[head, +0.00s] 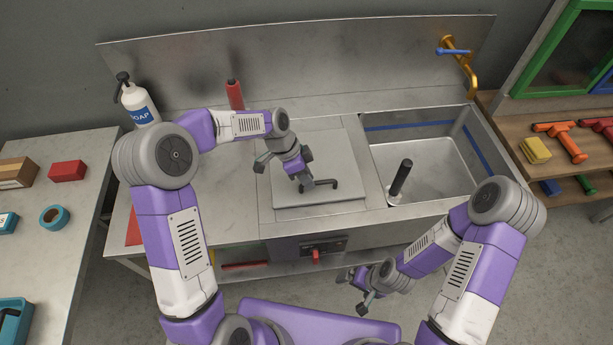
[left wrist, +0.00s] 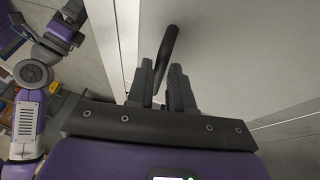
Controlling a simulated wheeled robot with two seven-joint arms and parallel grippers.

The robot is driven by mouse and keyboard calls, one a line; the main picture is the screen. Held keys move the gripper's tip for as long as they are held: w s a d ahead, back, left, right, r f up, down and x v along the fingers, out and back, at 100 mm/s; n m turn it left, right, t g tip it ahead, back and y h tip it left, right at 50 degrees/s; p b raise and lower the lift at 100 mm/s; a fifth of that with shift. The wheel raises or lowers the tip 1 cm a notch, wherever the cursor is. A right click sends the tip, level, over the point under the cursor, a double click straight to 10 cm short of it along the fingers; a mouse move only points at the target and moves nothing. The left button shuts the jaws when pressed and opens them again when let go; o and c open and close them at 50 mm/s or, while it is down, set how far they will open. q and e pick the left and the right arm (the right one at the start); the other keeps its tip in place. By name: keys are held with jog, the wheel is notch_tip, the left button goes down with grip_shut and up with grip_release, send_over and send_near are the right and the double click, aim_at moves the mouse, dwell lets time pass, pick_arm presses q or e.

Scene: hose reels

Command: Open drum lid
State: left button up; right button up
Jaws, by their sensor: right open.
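The drum lid (head: 342,160) is a flat grey square plate lying level on the steel counter, with a dark bar handle (head: 326,184) near its front. My left gripper (head: 306,187) is over the lid at the handle. In the left wrist view the handle (left wrist: 169,44) runs between the two fingers (left wrist: 162,75), which sit close on both sides of it. The lid's pale surface (left wrist: 235,50) fills much of that view. My right gripper (head: 352,292) is open and empty, low in front of the counter. What lies under the lid is hidden.
A sink (head: 425,165) with an upright black-handled tool (head: 401,178) is right of the lid. A soap bottle (head: 138,103) and a red bottle (head: 235,95) stand behind. A control panel with a red knob (head: 316,255) is on the counter front. Side tables flank both ends.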

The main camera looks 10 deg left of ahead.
pick_arm(q)
grip_shut()
